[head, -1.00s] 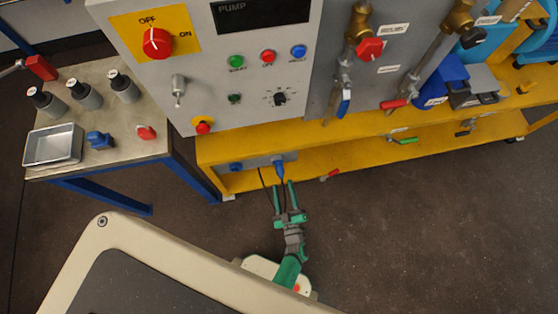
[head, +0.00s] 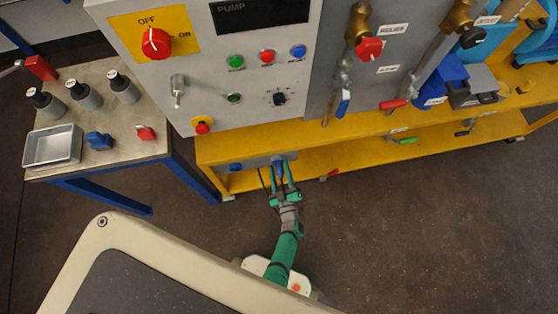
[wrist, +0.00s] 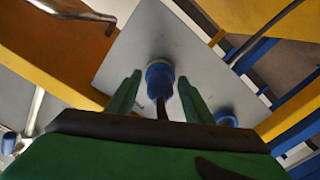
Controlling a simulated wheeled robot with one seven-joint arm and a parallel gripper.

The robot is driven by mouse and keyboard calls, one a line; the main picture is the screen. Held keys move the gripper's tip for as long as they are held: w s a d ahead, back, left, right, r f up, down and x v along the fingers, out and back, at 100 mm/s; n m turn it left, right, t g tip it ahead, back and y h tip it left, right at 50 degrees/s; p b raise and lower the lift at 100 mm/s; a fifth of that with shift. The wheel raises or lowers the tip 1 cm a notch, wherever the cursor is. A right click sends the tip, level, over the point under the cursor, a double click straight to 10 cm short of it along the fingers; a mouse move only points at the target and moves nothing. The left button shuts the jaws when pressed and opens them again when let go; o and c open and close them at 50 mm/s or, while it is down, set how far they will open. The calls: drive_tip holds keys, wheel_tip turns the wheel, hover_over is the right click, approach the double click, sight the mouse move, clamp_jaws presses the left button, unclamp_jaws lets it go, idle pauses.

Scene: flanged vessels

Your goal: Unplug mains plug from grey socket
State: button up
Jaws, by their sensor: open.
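The blue mains plug (wrist: 159,82) sits in a socket on the grey socket plate (wrist: 140,47), with a dark cable running back from it toward my gripper. In the head view the plug (head: 279,166) shows small on the grey plate (head: 257,162) below the control cabinet, partly hidden by the fingers. My gripper (head: 281,177) is open, its green fingers reaching up to the plate. In the wrist view my gripper (wrist: 158,88) has one fingertip on each side of the plug, with a gap visible at both sides. A second blue fitting (wrist: 226,118) is on the plate at lower right.
A yellow frame (head: 225,180) surrounds the socket plate. The cabinet (head: 215,95) with switches and buttons stands above. A side table (head: 150,145) with bottles and a tray is at left. Dark floor at right is clear.

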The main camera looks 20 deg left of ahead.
sight(281, 178)
drive_tip(key=shift+c, duration=0.4)
drive_tip(key=c, duration=1.1)
drive_tip(key=shift+o, duration=0.2)
drive_tip(key=shift+s+d, duration=0.15)
drive_tip(key=shift+s, duration=0.1)
drive_tip(key=shift+v, duration=1.15)
drive_tip(key=shift+s, duration=0.1)
drive_tip(key=shift+v, duration=1.9)
